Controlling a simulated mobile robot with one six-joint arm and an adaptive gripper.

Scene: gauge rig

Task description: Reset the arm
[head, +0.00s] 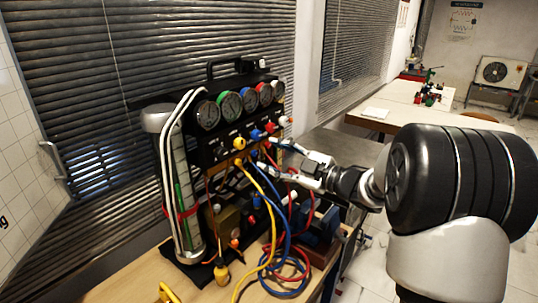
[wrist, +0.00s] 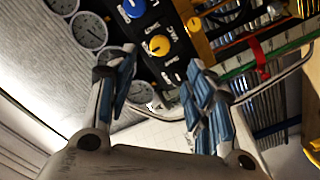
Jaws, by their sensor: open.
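My gripper (head: 272,160) is in front of the right part of the gauge rig (head: 207,150), its fingers pointing left toward the panel below the knobs. In the wrist view my gripper (wrist: 160,88) is open, with a clear gap between its blue-padded fingers and nothing held. The rig's row of round gauges (head: 230,107) sits above a yellow knob (head: 239,143), a blue knob (head: 256,134) and a red knob (head: 270,127). The wrist view shows a blue knob (wrist: 132,8) and a yellow knob (wrist: 158,45) beyond the fingertips. I cannot tell whether a finger touches the rig.
Yellow, blue and red hoses (head: 286,235) hang from the panel close below my gripper and coil on the wooden bench (head: 135,279). A clear cylinder (head: 184,205) stands at the rig's left. A white table (head: 395,117) stands behind. Window blinds are behind the rig.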

